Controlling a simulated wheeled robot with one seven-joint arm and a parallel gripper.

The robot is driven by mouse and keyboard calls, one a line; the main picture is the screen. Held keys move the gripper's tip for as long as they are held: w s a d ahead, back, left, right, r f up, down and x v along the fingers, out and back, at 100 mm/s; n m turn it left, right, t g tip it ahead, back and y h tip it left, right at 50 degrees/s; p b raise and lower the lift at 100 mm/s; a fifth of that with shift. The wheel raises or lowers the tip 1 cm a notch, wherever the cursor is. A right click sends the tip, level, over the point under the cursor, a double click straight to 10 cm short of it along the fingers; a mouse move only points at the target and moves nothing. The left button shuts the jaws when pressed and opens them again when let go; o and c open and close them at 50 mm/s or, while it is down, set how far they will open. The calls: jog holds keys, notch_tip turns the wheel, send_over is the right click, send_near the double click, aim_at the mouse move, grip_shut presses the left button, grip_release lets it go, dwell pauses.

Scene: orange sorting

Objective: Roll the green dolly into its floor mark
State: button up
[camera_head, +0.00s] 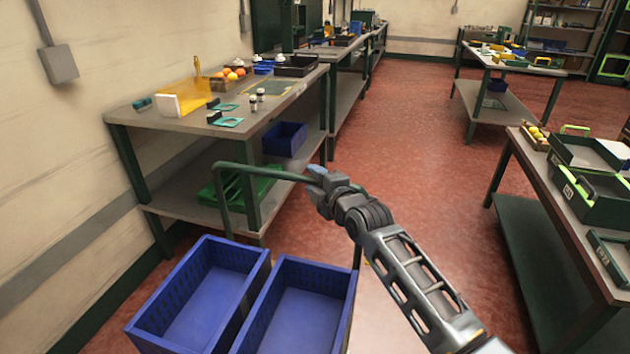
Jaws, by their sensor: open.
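The green dolly's push handle (270,174) rises at the lower middle, a dark green bar on upright posts. Two empty blue crates (335,300) stand side by side in front of it and hide most or all of the dolly's deck. My gripper (317,174) is at the right part of the handle's top bar, with its jaws open. I cannot tell whether the bar lies between the fingers or just beside them. My arm comes in from the lower right. I cannot make out a floor mark.
A workbench (180,122) with oranges and small tools stands behind the dolly at the left wall, with a blue crate (285,138) on its lower shelf. Another table (545,190) with dark trays stands at the right. The red floor aisle (400,130) between is clear.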

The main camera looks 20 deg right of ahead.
grip_shut()
dwell(0.4)
